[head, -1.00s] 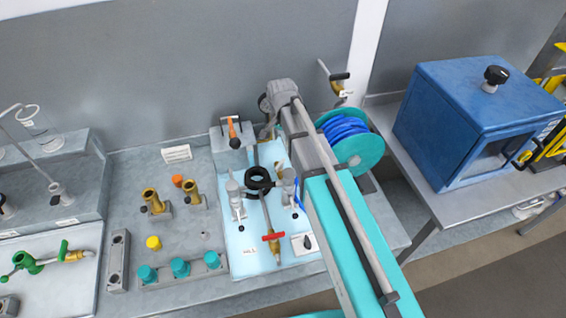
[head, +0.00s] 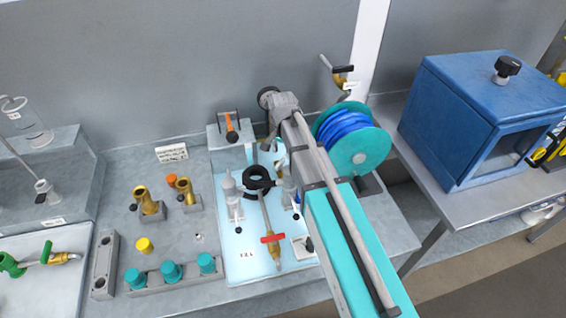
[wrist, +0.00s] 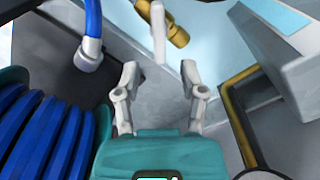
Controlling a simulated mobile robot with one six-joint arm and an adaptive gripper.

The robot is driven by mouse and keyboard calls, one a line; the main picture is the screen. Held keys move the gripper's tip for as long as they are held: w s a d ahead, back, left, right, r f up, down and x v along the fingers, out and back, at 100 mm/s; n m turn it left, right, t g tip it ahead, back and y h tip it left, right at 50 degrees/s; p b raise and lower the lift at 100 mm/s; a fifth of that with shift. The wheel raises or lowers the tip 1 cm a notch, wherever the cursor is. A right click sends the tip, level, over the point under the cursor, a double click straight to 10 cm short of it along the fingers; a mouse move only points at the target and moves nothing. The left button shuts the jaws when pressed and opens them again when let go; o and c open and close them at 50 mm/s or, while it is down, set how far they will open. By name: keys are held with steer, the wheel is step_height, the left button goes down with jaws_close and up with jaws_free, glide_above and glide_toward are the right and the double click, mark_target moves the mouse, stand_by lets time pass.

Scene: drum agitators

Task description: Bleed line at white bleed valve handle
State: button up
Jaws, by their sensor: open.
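The white bleed valve handle (wrist: 158,28) shows at the top centre of the wrist view, beside a brass fitting (wrist: 177,35). It looks like an upright white bar. My gripper (wrist: 160,72) is open, its two grey fingers spread either side of the handle's lower end. I see no contact, and the depth between handle and fingertips is hard to tell. In the head view my gripper (head: 279,154) is partly visible beyond my arm, above the light blue panel (head: 245,265). I cannot make out the white handle there, as my arm covers that area.
A teal reel (head: 371,160) with blue hose stands right of my arm; its hose (wrist: 42,135) is close on the wrist view's left. A bent brass pipe (wrist: 232,105) is close on the right. A red-handled valve (head: 271,238) and black ring (head: 257,182) are on the panel.

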mark_target(283, 159)
steer(key=shift+f+b, duration=1.7)
steer(key=shift+f, duration=0.25)
jaws_close()
steer(key=shift+d, duration=0.15)
